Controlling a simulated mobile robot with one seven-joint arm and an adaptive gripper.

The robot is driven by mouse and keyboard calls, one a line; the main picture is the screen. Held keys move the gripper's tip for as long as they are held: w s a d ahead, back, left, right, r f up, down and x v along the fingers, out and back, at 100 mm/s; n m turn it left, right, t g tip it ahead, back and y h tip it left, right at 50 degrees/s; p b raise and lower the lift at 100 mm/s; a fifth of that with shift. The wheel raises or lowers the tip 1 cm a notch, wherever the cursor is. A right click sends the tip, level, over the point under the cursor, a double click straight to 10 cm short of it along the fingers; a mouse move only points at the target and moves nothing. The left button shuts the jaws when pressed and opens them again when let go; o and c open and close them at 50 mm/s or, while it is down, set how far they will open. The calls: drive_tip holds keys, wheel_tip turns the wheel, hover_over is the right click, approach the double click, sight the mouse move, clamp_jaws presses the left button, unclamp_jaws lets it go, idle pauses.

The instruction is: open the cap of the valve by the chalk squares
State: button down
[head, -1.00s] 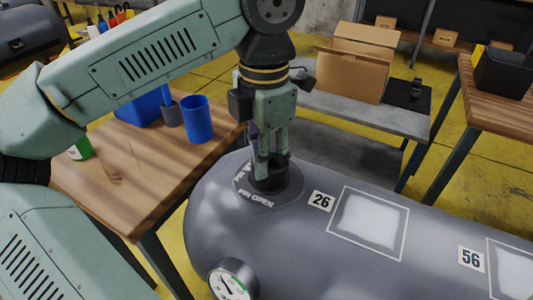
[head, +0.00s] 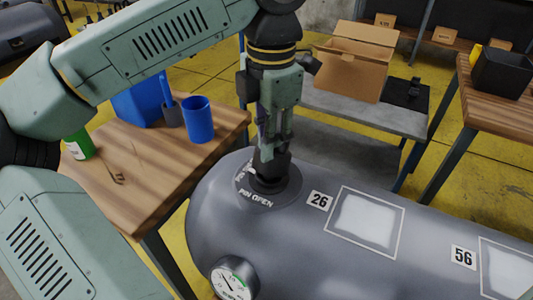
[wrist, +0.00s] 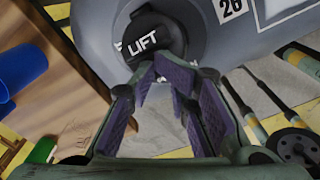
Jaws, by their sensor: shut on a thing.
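The black valve cap (wrist: 150,36), marked LIFT, shows at the top of the wrist view. In the head view the valve (head: 270,182) stands on the grey tube, inside a ring lettered PIN OPEN, left of the chalk squares. The nearer chalk square (head: 366,222) is by label 26; another (head: 506,268) is by label 56. My gripper (head: 270,150) is above the valve, pointing down. Its purple-padded fingers (wrist: 171,66) are shut on the near edge of the cap. The fingers hide part of that edge, and I cannot tell how far the cap is raised.
A pressure gauge (head: 233,279) sits at the front of the tube. A grey bench (head: 375,118) behind carries a cardboard box (head: 349,72).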

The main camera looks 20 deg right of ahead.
drive_tip(key=shift+w+d+f, duration=0.2)
drive_tip(key=shift+d+f, duration=0.2)
drive_tip(key=shift+d, duration=0.15)
drive_tip(key=shift+s+a+r+p, duration=0.3)
drive_tip(key=shift+r+p, duration=0.1)
drive_tip(key=shift+r, duration=0.1)
drive_tip(key=shift+s+a+r+p, duration=0.15)
drive_tip(key=shift+a+r+p, duration=0.2)
drive_tip(key=shift+r, duration=0.1)
drive_tip(key=shift+s+a+r+p, duration=0.45)
drive_tip(key=shift+s+a+r, duration=0.1)
drive_tip(key=shift+a+r, duration=0.2)
drive_tip(key=shift+s+a+r+p, duration=0.4)
drive_tip(key=shift+s+a+r, duration=0.1)
drive_tip(key=shift+a+r, duration=0.25)
